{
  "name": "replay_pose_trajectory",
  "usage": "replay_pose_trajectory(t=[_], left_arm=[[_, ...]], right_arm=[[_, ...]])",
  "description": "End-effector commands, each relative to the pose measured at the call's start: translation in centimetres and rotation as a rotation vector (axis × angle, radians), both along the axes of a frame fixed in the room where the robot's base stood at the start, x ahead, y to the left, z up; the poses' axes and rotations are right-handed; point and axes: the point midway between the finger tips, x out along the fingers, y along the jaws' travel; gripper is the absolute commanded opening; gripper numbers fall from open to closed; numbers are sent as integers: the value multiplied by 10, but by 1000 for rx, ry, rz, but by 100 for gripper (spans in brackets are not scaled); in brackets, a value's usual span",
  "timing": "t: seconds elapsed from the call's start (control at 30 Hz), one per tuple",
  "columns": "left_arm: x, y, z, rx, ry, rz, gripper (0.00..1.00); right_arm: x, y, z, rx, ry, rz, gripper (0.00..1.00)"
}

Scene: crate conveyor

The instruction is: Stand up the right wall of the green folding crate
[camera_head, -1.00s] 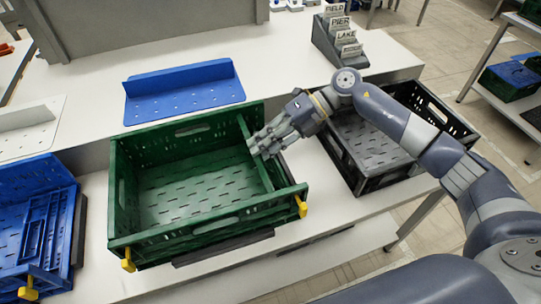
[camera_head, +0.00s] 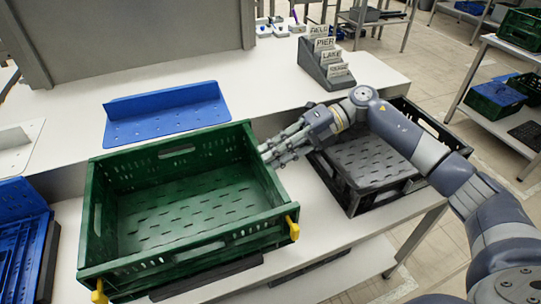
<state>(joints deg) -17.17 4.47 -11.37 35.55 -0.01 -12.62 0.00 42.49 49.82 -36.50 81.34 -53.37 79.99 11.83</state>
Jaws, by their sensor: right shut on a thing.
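The green folding crate (camera_head: 180,245) stands on the white table at the left centre. Its back, front and left walls are up. Its right wall (camera_head: 266,184) also stands, roughly upright, its top edge running between the back right and front right corners. Yellow latches show at the front right corner (camera_head: 294,228) and the front left corner (camera_head: 99,291). My right gripper (camera_head: 269,155) comes from the right, its fingertips at the right wall's top edge, and is shut on that wall. The far side of the fingers is partly hidden. My left gripper is not in view.
A black crate (camera_head: 352,198) stands right of the green one, under my right arm. A blue plate (camera_head: 165,113) lies behind the green crate. Blue crate parts (camera_head: 22,245) are at the left. A grey rack with name cards (camera_head: 326,72) stands at the back.

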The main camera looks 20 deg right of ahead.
Motion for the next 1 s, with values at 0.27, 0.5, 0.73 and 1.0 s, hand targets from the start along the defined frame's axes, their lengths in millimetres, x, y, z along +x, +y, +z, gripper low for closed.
replay_pose_trajectory(t=[0.27, 0.5, 0.73, 1.0], left_arm=[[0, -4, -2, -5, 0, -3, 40], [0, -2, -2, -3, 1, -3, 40], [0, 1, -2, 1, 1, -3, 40], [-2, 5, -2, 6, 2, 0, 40]], right_arm=[[-4, -4, -16, -28, 18, 6, 0], [-4, -4, -16, -28, 18, 6, 0], [-4, -3, -16, -29, 18, 6, 27], [-4, -4, -15, -28, 17, 8, 27]])
